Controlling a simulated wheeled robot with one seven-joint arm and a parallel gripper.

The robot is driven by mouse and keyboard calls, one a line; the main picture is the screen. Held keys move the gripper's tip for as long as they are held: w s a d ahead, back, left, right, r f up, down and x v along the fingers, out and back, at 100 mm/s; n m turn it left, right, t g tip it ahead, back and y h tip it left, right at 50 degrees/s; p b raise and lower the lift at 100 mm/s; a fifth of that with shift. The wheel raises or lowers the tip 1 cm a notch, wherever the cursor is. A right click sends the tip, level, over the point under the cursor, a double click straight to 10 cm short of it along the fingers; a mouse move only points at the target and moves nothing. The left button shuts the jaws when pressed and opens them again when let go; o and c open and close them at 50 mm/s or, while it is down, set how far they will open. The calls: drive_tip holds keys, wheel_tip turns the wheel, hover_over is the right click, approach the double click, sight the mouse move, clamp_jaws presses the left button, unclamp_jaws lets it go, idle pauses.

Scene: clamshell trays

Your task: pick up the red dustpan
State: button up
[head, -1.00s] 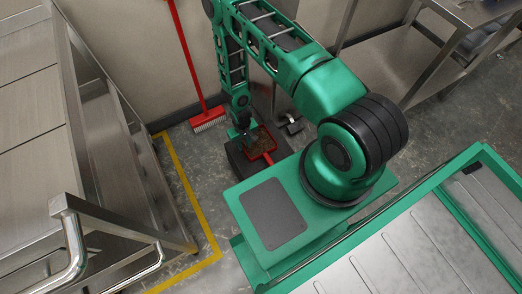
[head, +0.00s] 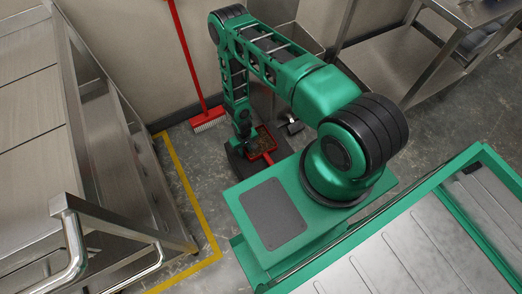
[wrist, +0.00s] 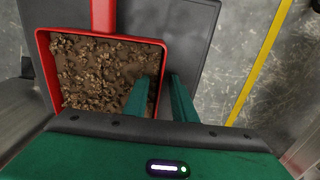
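The red dustpan (head: 268,156) sits on a dark flat surface on the floor, behind my green base. In the wrist view the dustpan (wrist: 103,18) holds brown crumbly debris, and its handle points to the top. My gripper (wrist: 160,80) is open, with one green finger inside the pan and the other outside its right side wall. The wall's rim shows between the fingers, with gaps, and no grip on it is visible. In the head view my gripper (head: 244,145) is at the pan's left edge, and its fingertips are hard to make out.
A red broom (head: 208,119) leans on the wall behind. Steel shelving (head: 110,140) stands at left, beside a yellow floor line (head: 190,190). A steel table (head: 440,60) stands at right.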

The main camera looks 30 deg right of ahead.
clamp_jaws()
drive_tip(key=shift+r, duration=0.1)
